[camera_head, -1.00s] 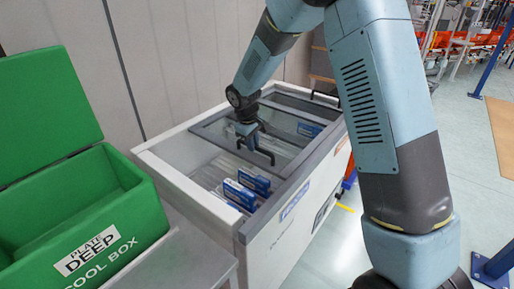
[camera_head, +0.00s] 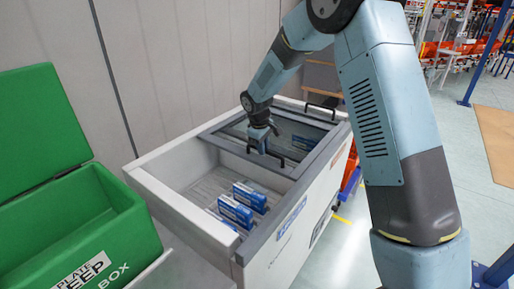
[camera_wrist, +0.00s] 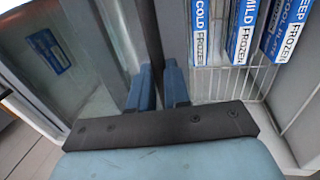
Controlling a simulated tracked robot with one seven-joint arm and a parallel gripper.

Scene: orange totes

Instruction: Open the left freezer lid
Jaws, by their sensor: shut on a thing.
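The left freezer lid (camera_head: 222,138) is a grey-framed glass panel, slid toward the far right end over the other lid. The near-left part of the freezer (camera_head: 160,172) is uncovered. My gripper (camera_head: 262,145) is at the lid's dark handle (camera_head: 270,156), over the lid's near edge. In the wrist view my gripper's two blue fingers (camera_wrist: 158,88) are shut around the dark handle bar (camera_wrist: 148,45), beside the grey lid frame (camera_wrist: 176,30). The gripped part between the fingertips is mostly hidden.
Blue and white frozen-food boxes (camera_head: 236,211) stand in a wire basket (camera_wrist: 240,80) in the open part. A second dark handle (camera_head: 322,108) is on the far lid. A green cool box (camera_head: 85,225) stands open at left. A wall (camera_head: 190,60) rises behind the freezer.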

